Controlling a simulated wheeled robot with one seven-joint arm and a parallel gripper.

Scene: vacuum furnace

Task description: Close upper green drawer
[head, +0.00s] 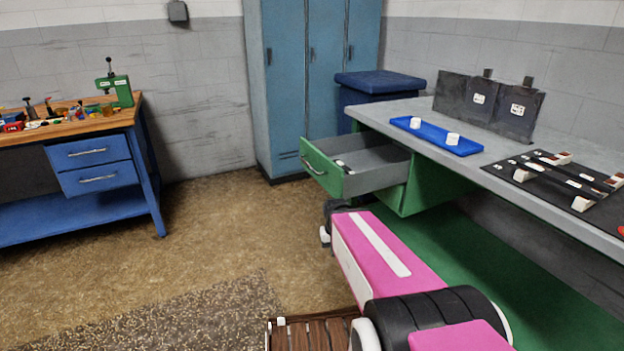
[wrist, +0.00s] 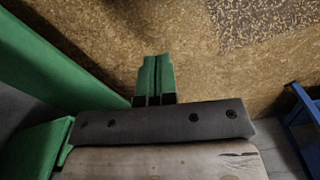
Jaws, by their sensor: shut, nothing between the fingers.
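The upper green drawer (head: 325,170) stands pulled out from the green cabinet (head: 432,183) under the grey workbench. Its silver handle (head: 312,165) is on its front, facing left, and a few small items lie inside. My gripper shows in the wrist view (wrist: 157,73) with its green fingers together and nothing between them, over the brown floor. In the head view, the dark wrist end of my pink arm is just below the drawer; my fingertips are hidden there. Green panels (wrist: 55,60) fill the left of the wrist view; I cannot tell which part they are.
The grey workbench top (head: 400,112) overhangs the cabinet and holds a blue tray (head: 430,135) and a black mat. Blue lockers (head: 300,80) and a dark blue bin (head: 375,85) stand behind. A blue workbench (head: 90,210) is at left. The floor between is clear.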

